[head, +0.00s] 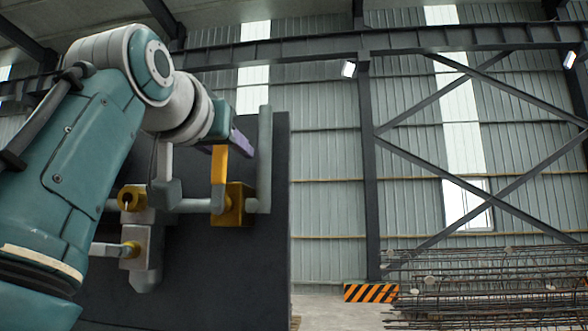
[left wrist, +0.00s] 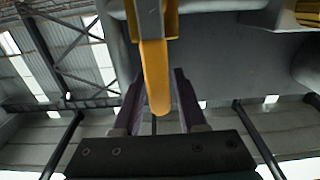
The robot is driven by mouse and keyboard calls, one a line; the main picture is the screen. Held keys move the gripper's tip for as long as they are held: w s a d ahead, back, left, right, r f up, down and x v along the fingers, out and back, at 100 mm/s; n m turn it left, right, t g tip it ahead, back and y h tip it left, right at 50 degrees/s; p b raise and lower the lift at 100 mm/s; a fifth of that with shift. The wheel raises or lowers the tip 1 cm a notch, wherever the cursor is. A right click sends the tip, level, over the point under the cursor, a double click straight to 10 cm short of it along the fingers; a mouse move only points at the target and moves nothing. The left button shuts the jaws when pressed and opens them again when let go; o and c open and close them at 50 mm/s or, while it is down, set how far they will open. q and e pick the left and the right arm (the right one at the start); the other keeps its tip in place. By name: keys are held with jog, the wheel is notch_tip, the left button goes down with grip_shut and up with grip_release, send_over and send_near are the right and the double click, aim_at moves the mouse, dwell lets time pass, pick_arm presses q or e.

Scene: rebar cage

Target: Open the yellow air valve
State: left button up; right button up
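The yellow air valve has a brass-yellow body (head: 236,205) on a grey pipe, with a flat yellow handle (head: 219,166) standing upright above it. My left gripper (head: 236,142) is at the upper end of the handle, and its purple fingers partly show. In the left wrist view the yellow handle (left wrist: 156,75) reaches between the two purple fingers of my left gripper (left wrist: 159,90). A gap shows on each side, so the fingers are open around the handle. My right gripper is not in view.
The grey pipes (head: 265,150) and brass fittings (head: 131,198) stand before a dark panel (head: 275,250), close below and beside my left gripper. A rebar cage (head: 490,290) and a striped barrier (head: 371,293) are at the right.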

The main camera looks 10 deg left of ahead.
pick_arm(q)
grip_shut()
jog(key=shift+f, duration=0.1)
dwell(1.0)
